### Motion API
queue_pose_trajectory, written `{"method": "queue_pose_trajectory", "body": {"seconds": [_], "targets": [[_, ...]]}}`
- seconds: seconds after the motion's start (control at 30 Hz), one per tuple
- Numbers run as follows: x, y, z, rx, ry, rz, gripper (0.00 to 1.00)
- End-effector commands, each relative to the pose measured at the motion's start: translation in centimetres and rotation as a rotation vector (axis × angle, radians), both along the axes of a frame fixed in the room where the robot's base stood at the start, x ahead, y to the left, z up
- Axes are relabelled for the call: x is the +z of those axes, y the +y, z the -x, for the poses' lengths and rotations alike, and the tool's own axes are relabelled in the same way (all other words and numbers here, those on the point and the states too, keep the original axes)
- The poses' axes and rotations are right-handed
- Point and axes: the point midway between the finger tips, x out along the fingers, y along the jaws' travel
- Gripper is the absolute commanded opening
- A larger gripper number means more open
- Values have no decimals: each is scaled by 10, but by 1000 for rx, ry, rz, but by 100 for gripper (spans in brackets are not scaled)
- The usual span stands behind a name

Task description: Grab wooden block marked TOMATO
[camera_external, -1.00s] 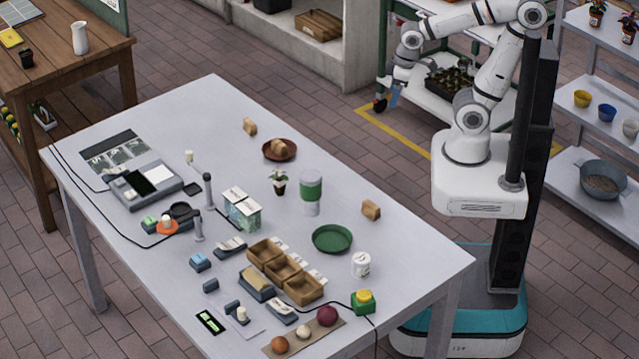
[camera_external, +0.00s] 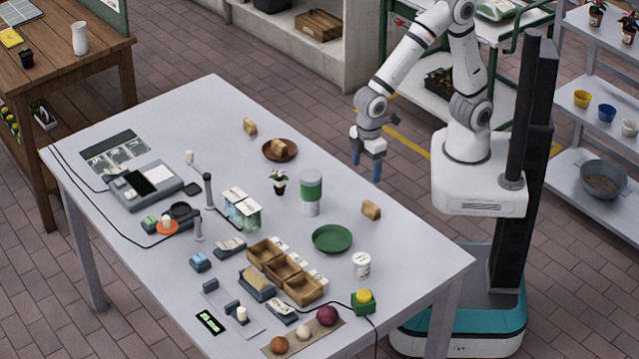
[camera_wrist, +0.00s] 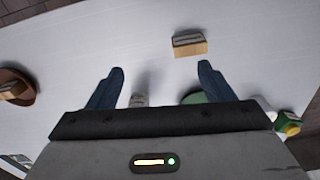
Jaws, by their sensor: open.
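Three small wooden blocks are on the grey table. One block (camera_external: 371,210) sits near the right edge, one (camera_external: 279,149) is on the brown dish, and one (camera_external: 250,127) stands near the far edge. No TOMATO lettering is readable on any of them. My gripper (camera_external: 367,172) is open and empty, in the air by the table's right edge, above and behind the near block. In the wrist view, a block (camera_wrist: 189,44) with a grey strip lies beyond my open fingers (camera_wrist: 161,69), apart from them. The block on the dish shows at the left (camera_wrist: 10,88).
A green plate (camera_external: 332,239), a white-and-green cup (camera_external: 311,193) and a white pot (camera_external: 361,264) stand near the right block. A green box with a yellow button (camera_external: 363,302) is at the front right. Wooden trays (camera_external: 283,268) fill the middle.

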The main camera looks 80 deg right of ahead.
Motion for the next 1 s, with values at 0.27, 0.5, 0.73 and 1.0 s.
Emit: {"method": "queue_pose_trajectory", "body": {"seconds": [0.27, 0.5, 0.73, 1.0], "targets": [[-30, 51, 17, 112, 24, 23, 75], [-55, 50, 18, 112, 24, 23, 75], [-88, 45, 20, 111, 26, 24, 75], [-105, 46, 19, 111, 22, 20, 75]]}}
